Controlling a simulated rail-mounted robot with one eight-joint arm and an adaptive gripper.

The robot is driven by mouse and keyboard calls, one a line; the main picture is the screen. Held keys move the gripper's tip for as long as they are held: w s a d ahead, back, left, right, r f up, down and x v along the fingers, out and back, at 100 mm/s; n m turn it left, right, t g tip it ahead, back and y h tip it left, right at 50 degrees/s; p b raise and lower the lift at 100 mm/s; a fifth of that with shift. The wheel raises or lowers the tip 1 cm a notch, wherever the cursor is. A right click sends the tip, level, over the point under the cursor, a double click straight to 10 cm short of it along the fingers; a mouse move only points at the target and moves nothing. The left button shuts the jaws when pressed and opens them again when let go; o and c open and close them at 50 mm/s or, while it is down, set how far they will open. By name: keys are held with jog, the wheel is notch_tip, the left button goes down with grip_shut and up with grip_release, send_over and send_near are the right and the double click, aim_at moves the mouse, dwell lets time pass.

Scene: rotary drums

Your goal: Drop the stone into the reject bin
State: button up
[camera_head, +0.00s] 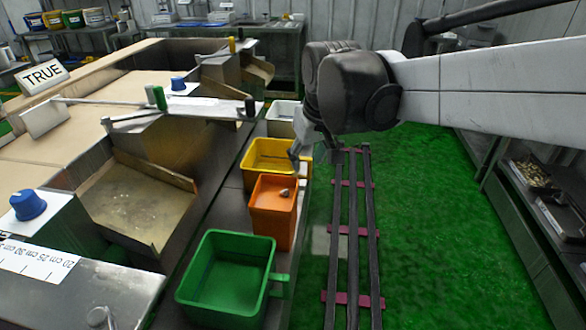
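A small grey stone (284,193) shows within the outline of the orange bin (271,222). I cannot tell whether it rests inside or is still above the bin's floor. My gripper (312,154) is behind the stone in the picture, near the right edge of the yellow bin (259,151). Its fingers look spread apart, with nothing between them, and the stone is apart from them. A green bin (228,276) with a side handle stands in front. No bin bears a readable label, so I cannot tell which is the reject bin.
A pale grey bin (284,111) stands behind the yellow one. Metal chutes (138,201) and a workbench with blue knobs (28,204) lie to the left. Dark rails (350,240) run over the green floor (430,240). A shelf with trays (540,185) is at the right.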

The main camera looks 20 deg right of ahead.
jog(key=s+f+m+t, duration=0.1)
jog(key=s+f+t, duration=0.2)
jog(key=s, duration=1.2)
jog(key=shift+s+a+f+m, duration=0.2)
jog(key=shift+f+m, duration=0.1)
jog(key=shift+f, duration=0.05)
jog(key=shift+r, duration=0.1)
notch_tip(320, 180, up, 3)
jog(key=p, duration=0.3)
